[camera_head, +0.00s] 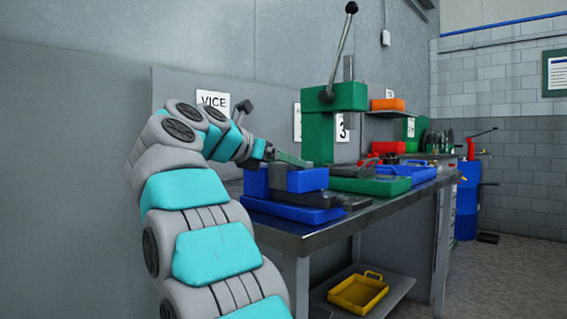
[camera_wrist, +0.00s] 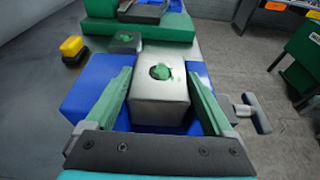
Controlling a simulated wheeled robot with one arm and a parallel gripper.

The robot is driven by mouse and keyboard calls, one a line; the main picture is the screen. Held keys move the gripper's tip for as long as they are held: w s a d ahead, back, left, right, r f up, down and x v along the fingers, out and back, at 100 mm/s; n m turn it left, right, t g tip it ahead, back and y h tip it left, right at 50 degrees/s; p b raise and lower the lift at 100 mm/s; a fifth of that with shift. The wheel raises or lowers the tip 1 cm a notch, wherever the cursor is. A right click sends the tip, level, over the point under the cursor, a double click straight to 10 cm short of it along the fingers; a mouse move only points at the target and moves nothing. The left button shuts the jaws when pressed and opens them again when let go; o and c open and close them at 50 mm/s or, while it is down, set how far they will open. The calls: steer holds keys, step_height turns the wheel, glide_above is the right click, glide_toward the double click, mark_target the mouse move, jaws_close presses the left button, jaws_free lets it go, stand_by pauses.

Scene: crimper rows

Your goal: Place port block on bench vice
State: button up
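The port block, a grey metal block (camera_wrist: 160,108) with a round hole and something green in it, sits upright at the blue bench vice (camera_wrist: 97,80) in the wrist view. My gripper (camera_wrist: 160,80) has its two green fingers on either side of the block. Narrow gaps show between fingers and block, so it looks open; contact at the tips is unclear.
A green press (camera_head: 320,125) with a long lever stands behind the vice. A small yellow and black piece (camera_wrist: 71,47) is on the bench (camera_wrist: 60,100). The vice handle (camera_wrist: 257,112) sticks out on the right. A yellow tray (camera_head: 358,293) lies on the lower shelf.

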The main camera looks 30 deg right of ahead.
steer(key=shift+d+f+p, duration=0.1)
steer(key=shift+f+p, duration=0.05)
steer(key=shift+p, duration=0.6)
steer(key=v, duration=1.2)
steer(key=shift+r, duration=0.35)
